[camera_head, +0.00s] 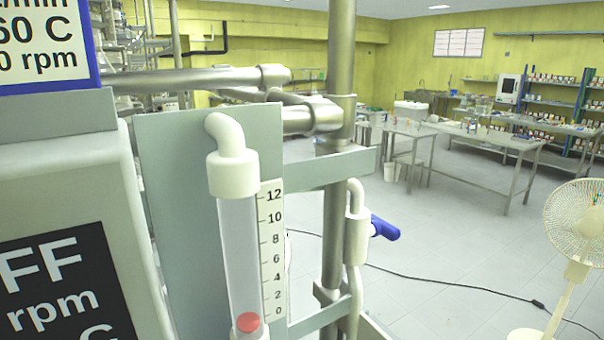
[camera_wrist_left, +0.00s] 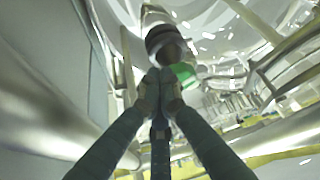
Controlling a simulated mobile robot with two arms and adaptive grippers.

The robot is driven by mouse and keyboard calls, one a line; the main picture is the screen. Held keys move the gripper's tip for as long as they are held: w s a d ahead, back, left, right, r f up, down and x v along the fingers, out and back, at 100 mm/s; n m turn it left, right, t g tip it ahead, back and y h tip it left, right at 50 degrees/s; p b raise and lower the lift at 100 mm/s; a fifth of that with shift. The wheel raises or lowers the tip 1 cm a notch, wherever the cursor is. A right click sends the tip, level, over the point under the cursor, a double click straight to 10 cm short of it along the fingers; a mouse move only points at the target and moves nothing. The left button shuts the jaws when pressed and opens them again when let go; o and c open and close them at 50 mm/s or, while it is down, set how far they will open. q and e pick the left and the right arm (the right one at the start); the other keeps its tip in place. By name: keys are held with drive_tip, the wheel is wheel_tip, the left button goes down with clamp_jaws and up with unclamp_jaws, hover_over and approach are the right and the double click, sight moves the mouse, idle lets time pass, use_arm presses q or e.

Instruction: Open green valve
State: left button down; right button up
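The green valve shows only in part, as a small green patch (camera_wrist_left: 184,73) in the left wrist view. It lies just beyond and to the right of my left fingertips. My left gripper (camera_wrist_left: 160,88) has its two dark fingers brought together at the tips. I cannot tell whether anything is pinched between them or whether they touch the green part. A dark round fitting (camera_wrist_left: 164,40) sits just beyond the tips. Neither the green valve nor either gripper shows in the head view. My right gripper is in neither view.
A flow tube (camera_head: 238,250) with a red float and scale stands close ahead. Steel pipes (camera_head: 340,60) and a blue-handled valve (camera_head: 384,228) are beside it. A grey display box (camera_head: 60,140) fills the left. A fan (camera_head: 580,225) stands right; a cable crosses open floor (camera_head: 430,240).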

use_arm(q)
drive_tip(key=shift+s, duration=0.3)
wheel_tip(320, 180, up, 6)
drive_tip(key=p, duration=0.2)
idle(0.6)
drive_tip(key=shift+s, duration=0.1)
